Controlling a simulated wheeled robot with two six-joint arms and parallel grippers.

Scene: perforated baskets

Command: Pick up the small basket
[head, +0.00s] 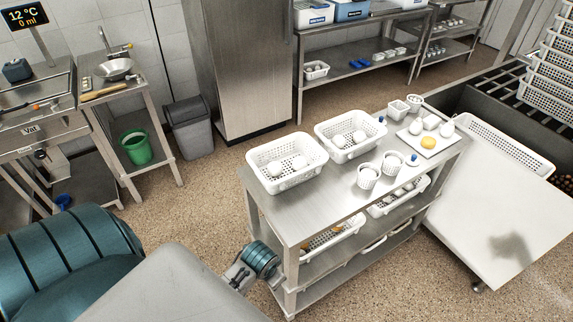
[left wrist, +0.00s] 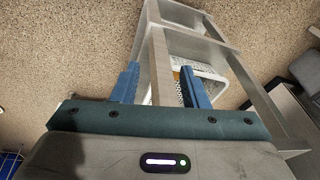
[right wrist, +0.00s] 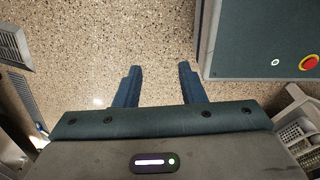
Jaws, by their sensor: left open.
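Several white perforated baskets are in view; which one is the small basket I cannot tell for sure. The smallest square one (head: 398,109) stands at the far end of the steel table (head: 322,192). Two larger baskets, a left one (head: 268,179) and a right one (head: 320,127), hold white rounded items on the tabletop. My left gripper (left wrist: 160,83) is open and empty; beyond its fingers are the table frame and a white basket (left wrist: 209,87) on a shelf. My right gripper (right wrist: 160,84) is open and empty above the speckled floor. Neither gripper's fingers show in the head view.
Two white ribbed cups (head: 367,178) and a tray (head: 428,144) with white items and a yellow one share the tabletop. Lower shelves hold more baskets. A grey bin (head: 190,130) and green bucket (head: 136,148) stand behind left. Floor left of the table is clear.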

